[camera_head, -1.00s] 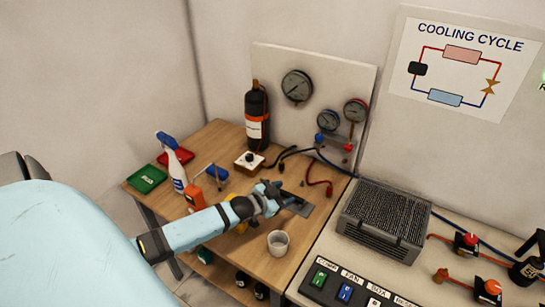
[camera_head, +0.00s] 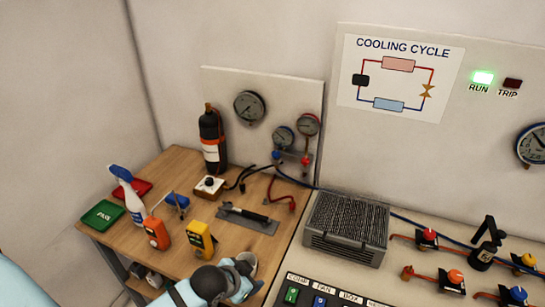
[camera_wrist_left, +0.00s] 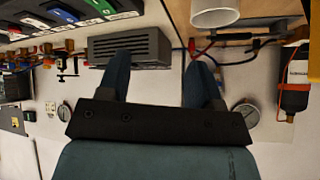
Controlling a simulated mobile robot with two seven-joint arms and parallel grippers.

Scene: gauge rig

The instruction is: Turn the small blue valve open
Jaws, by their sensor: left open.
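The small blue valve (camera_head: 277,155) is a blue knob on the left of the gauge manifold, on the white back panel. A red knob (camera_head: 305,161) sits to its right, below two small gauges (camera_head: 284,137). My left gripper shows in the left wrist view (camera_wrist_left: 158,65) with its two fingers apart and nothing between them. My right gripper is not in view.
A black tool (camera_head: 245,213) lies on a grey mat (camera_head: 262,226). A finned grey unit (camera_head: 346,228) stands right. Hoses hang below the manifold.

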